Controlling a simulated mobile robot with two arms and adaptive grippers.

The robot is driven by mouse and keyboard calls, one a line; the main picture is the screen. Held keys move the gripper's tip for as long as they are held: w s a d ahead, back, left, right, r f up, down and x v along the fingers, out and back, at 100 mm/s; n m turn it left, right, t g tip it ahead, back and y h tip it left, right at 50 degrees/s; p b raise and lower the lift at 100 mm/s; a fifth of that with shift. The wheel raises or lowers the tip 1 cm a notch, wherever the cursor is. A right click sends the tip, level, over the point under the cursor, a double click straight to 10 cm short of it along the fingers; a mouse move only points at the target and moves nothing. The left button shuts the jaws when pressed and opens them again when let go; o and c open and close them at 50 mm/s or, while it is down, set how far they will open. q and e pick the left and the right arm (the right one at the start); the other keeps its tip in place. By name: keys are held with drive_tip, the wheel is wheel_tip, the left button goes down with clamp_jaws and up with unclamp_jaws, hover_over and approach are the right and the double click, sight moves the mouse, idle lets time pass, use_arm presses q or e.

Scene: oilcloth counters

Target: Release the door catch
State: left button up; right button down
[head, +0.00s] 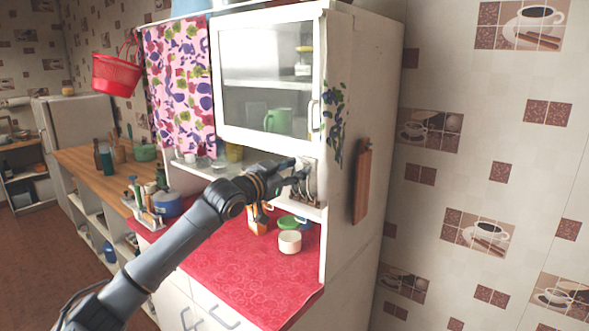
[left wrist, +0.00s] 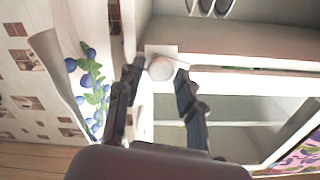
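The cabinet's glass door (head: 266,88) looks shut, with a white handle (head: 314,116) at its right edge. The likely catch is a round pale knob on a square white plate (left wrist: 160,68) in the left wrist view; in the head view a small pale part (head: 303,163) shows under the door's lower right corner. My left gripper (head: 303,177) is just below that corner. In the left wrist view its two dark fingers (left wrist: 160,72) are apart, with the knob between their tips. A gap seems to show on both sides; contact is unclear. My right gripper is in neither view.
Below is a red counter (head: 245,275) with a white cup (head: 289,242) and a green bowl (head: 288,222). A wooden board (head: 362,180) hangs on the cabinet's right side. A patterned cloth (head: 180,85) hangs left of the door. A green mug (head: 278,121) stands behind the glass.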

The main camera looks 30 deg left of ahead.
use_arm(q)
clamp_jaws()
drive_tip(key=shift+r+n, duration=0.1)
drive_tip(key=shift+n, duration=0.4)
drive_tip(key=shift+n+p, duration=0.5)
drive_tip(key=shift+n, duration=0.6)
drive_tip(key=shift+o, duration=2.3)
unclamp_jaws()
drive_tip(key=shift+s, duration=0.1)
